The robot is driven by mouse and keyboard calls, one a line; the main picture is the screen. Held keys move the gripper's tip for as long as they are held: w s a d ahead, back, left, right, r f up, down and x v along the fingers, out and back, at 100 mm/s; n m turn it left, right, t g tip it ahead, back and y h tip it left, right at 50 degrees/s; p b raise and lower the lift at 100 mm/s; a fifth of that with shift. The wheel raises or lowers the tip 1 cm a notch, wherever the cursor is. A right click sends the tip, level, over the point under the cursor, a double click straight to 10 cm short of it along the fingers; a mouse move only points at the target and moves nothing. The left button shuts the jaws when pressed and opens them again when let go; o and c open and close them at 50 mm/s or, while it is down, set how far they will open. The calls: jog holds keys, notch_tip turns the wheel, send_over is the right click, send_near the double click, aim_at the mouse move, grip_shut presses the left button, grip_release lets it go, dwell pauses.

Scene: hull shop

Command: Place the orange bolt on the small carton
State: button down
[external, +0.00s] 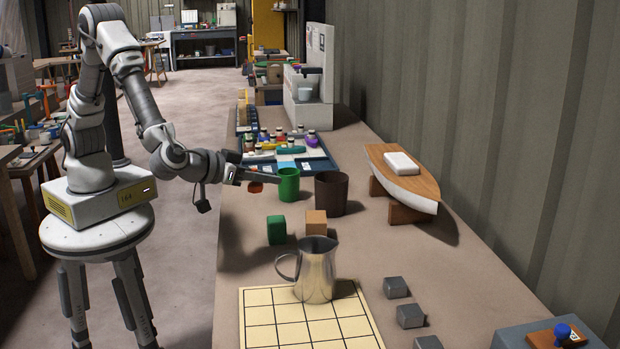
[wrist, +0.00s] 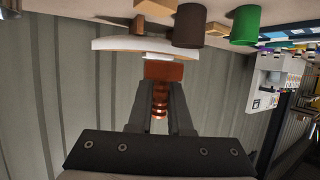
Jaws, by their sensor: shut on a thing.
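My gripper (external: 250,179) is shut on the orange bolt (external: 256,187), held above the near left edge of the bench beside the green cup. In the wrist view, which is upside down, my gripper's fingers (wrist: 161,95) close on both sides of the bolt (wrist: 163,72), its broad head beyond the fingertips and its coppery shank between them. A small tan box (external: 316,222), probably the small carton, stands on the bench nearer the camera, right of a green block (external: 276,230). Its top looks bare. Part of it shows at the wrist view's top edge (wrist: 155,7).
A green cup (external: 288,185) and a brown cup (external: 331,193) stand close to my gripper. A metal pitcher (external: 316,270) stands on a gridded board (external: 262,332). A model boat (external: 402,180) is at the right. Several grey blocks (external: 397,287) lie in front.

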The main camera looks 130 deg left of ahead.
jog(key=w+a+r+p, duration=0.2)
jog(key=w, duration=0.2)
jog(key=n+g, duration=0.1)
send_over(325, 213)
notch_tip(325, 213, down, 8)
jog(key=shift+r+b, duration=0.2)
jog(key=shift+b, duration=0.2)
jog(key=shift+f+b, duration=0.4)
jog(key=shift+f, duration=1.6)
jog(key=shift+f, duration=0.2)
jog(key=c, duration=0.8)
grip_release()
jog(key=shift+c, duration=0.2)
jog(key=shift+r, duration=0.1)
